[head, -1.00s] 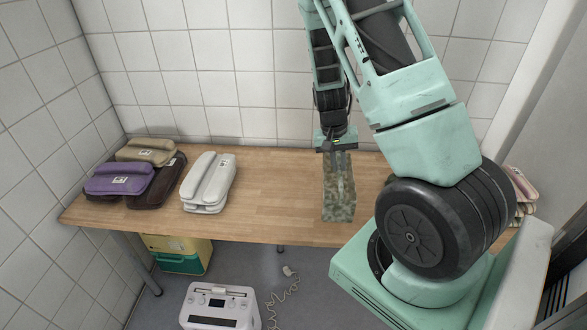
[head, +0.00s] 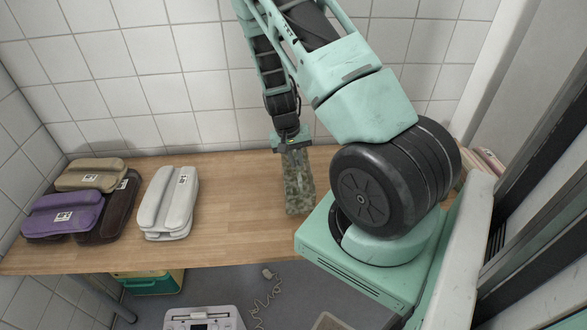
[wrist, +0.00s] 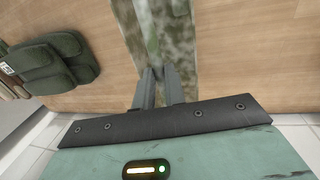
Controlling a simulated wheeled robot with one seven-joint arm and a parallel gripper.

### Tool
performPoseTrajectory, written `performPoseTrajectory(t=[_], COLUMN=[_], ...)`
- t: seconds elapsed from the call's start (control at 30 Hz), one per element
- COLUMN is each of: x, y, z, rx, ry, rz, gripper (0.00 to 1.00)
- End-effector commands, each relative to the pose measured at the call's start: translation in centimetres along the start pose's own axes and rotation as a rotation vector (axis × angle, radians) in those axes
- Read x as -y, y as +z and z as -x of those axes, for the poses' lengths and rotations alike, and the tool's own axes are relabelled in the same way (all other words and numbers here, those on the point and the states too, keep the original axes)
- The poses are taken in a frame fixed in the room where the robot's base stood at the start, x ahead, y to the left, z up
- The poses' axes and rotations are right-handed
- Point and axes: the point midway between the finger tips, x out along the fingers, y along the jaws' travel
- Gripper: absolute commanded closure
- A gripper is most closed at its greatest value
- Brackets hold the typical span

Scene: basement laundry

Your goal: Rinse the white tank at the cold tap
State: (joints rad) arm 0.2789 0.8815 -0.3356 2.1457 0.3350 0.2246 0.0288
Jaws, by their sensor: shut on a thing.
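A white two-lobed object (head: 168,203) with a small label lies on the wooden table, left of my gripper; it may be the white tank. My gripper (head: 291,148) is shut on the upper end of a mottled green-grey block (head: 299,185), which hangs upright at the table. I cannot tell whether the block's lower end touches the wood. In the wrist view my gripper's fingers (wrist: 156,78) close on the same mottled piece (wrist: 188,40). No tap shows in these views.
Purple (head: 62,215), tan (head: 90,175) and dark brown (head: 118,212) lobed objects lie bunched at the table's left. A dark green labelled one (wrist: 52,65) shows in the wrist view. A white device (head: 203,318) and coiled cord (head: 265,300) are on the floor.

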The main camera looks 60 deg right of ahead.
Motion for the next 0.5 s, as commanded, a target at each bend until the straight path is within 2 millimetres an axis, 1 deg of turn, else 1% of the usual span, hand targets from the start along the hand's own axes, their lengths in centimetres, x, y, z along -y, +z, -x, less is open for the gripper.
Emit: performPoseTrajectory(t=[0.23,0.33,0.5], x=[0.6,0.7,0.8], y=[0.1,0.1,0.0], z=[-3.2,-3.8,-3.9], rx=[0.003,0.001,0.000], ry=[0.001,0.000,0.000], rz=[0.000,-0.001,-0.001], gripper=[1.00,1.00,1.00])
